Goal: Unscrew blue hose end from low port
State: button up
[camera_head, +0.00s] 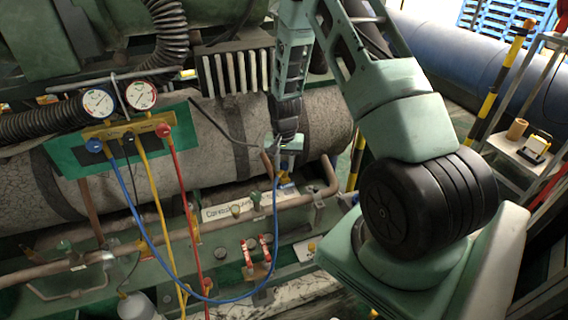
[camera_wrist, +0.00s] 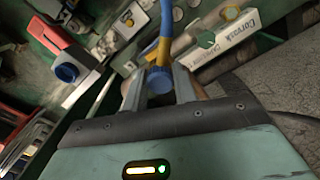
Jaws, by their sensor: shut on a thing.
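The blue hose (camera_head: 142,228) runs from the left of the gauge manifold (camera_head: 128,128), dips low, and rises to my gripper (camera_head: 282,152) at the pipes before the grey cylinder. In the wrist view the jaws of my gripper (camera_wrist: 160,90) are closed around the blue hose end (camera_wrist: 160,80). A yellow sleeve (camera_wrist: 163,50) joins this end to the blue hose, which leads away at the top. The low port is mostly hidden by the jaws and the hose end. I cannot tell whether the hose end is still threaded on it.
A yellow hose (camera_head: 155,205) and a red hose (camera_head: 184,205) hang from the manifold. Red-handled valves (camera_head: 257,252) stand below. A shelf cart (camera_head: 522,160) is at the right.

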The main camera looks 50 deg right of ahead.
aim_at(284, 163)
jog(key=shift+r, duration=0.1)
jog(key=shift+r+p, duration=1.85)
jog(key=shift+r, duration=0.6)
